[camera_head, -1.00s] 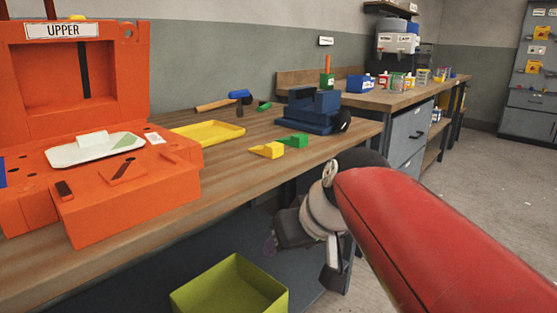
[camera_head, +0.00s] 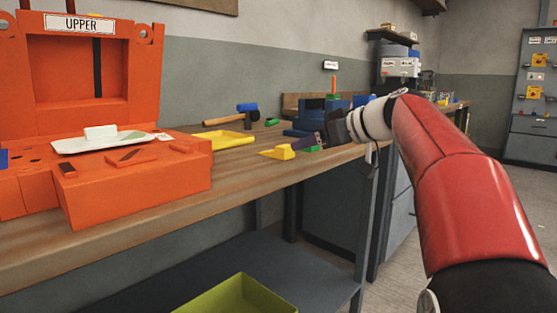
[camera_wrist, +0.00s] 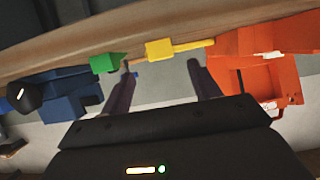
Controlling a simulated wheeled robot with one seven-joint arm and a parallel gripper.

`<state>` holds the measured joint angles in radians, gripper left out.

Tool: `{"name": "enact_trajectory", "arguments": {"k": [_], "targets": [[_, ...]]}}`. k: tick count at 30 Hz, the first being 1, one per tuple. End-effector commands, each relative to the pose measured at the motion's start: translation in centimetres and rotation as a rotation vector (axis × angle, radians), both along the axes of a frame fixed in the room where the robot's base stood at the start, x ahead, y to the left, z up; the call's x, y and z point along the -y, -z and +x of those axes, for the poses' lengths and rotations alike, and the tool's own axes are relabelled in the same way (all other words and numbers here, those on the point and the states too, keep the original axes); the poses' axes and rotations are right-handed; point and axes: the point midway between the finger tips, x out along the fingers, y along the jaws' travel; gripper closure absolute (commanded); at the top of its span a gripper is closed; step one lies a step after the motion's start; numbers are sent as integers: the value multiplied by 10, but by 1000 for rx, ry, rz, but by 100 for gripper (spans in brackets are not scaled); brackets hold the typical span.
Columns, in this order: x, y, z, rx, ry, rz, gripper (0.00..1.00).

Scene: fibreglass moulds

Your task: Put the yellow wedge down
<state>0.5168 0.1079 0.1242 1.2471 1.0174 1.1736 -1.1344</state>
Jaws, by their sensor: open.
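The yellow wedge (camera_head: 281,152) rests on the wooden bench near its front edge, left of a green wedge (camera_head: 311,149). My gripper (camera_head: 318,142) is at the bench's front edge, just right of the yellow wedge, and partly hides the green one. In the wrist view the yellow wedge (camera_wrist: 160,50) shows ahead, between the directions of my two spread fingers (camera_wrist: 160,73). The green wedge (camera_wrist: 107,63) lies by the left finger. My fingers are open and nothing is held between them. I cannot tell the exact gap between fingers and wedge.
A large orange mould (camera_head: 140,195) fills the bench's left end. A blue vise-like block (camera_head: 303,128) stands behind my gripper. A hammer (camera_head: 232,117) lies at the back. An olive bin (camera_head: 240,294) sits below.

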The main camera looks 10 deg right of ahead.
Motion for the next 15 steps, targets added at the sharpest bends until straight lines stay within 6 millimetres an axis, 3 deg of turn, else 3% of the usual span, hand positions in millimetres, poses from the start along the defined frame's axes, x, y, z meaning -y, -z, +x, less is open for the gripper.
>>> {"name": "enact_trajectory", "arguments": {"k": [15], "targets": [[-38,23,50,-4,0,0,38]]}}
